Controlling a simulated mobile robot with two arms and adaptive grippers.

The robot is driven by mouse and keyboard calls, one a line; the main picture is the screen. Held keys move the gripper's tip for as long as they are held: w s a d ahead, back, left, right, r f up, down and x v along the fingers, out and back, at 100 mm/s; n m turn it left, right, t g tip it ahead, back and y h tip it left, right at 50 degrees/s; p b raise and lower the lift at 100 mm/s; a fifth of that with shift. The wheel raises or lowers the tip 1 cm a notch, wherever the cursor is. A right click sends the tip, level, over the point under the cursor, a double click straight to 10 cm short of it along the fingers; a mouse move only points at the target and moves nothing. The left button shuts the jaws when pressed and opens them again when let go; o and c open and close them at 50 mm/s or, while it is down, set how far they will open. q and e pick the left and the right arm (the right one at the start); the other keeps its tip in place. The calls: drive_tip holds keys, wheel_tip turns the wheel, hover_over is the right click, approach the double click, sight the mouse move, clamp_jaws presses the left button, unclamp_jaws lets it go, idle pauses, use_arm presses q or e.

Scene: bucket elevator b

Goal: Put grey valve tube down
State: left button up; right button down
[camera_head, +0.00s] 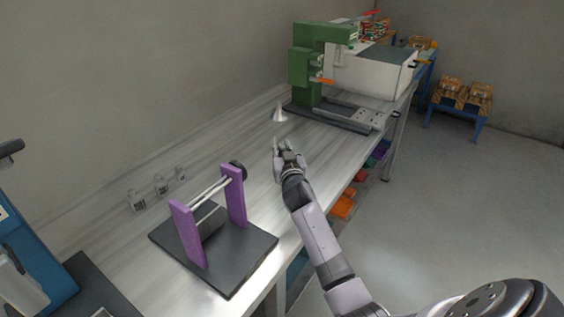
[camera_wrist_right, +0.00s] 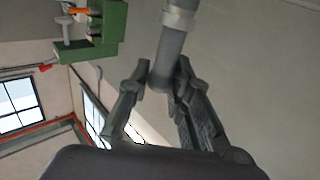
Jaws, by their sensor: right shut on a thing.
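My right gripper (camera_head: 283,150) is over the grey workbench (camera_head: 250,150), between the purple-posted stand and the green machine. In the right wrist view, my right gripper (camera_wrist_right: 160,80) is shut on the grey valve tube (camera_wrist_right: 172,45). The tube's rounded end sits between the fingers, and a lighter collar rings it higher up. Its far end runs out of the top of that view. In the head view the tube is too small to tell apart from the fingers. My left gripper is in neither view.
A small grey cone (camera_head: 279,114) stands on the bench just beyond the gripper. A green machine (camera_head: 312,65) stands at the far end.

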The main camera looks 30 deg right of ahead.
drive_tip(key=shift+f+b, duration=0.4)
drive_tip(key=shift+f, duration=1.95)
drive_tip(key=c, duration=1.9)
unclamp_jaws()
drive_tip(key=shift+f, duration=0.15)
drive_tip(key=o, duration=0.5)
drive_tip(key=shift+c, duration=0.2)
drive_tip(key=v, duration=1.2)
drive_tip(key=shift+a, duration=0.1)
